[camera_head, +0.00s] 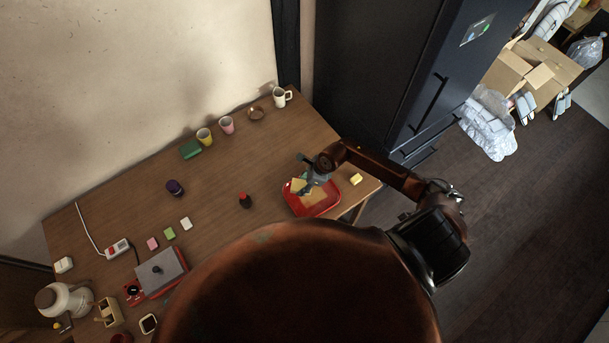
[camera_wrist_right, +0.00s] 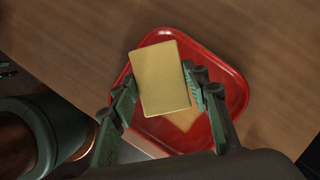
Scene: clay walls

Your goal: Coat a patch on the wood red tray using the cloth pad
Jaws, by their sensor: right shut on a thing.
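The red tray (camera_head: 290,208) lies near the right end of the wooden table; its raised rim also shows in the right wrist view (camera_wrist_right: 239,92). My right gripper (camera_head: 304,186) is over the tray, its fingers (camera_wrist_right: 163,100) shut on the flat yellow-tan cloth pad (camera_wrist_right: 159,77). The pad also shows in the head view (camera_head: 297,185). A tan patch (camera_wrist_right: 186,119) shows on the tray floor, partly hidden by the pad and fingers. I cannot tell whether the pad touches the tray. My left gripper is not in view.
A small yellow block (camera_head: 356,179) lies right of the tray, near the table edge. A dark bottle with a red top (camera_head: 245,201) stands left of it. Cups (camera_head: 227,125) and a white mug (camera_head: 281,97) stand along the wall. The table between tray and mugs is clear.

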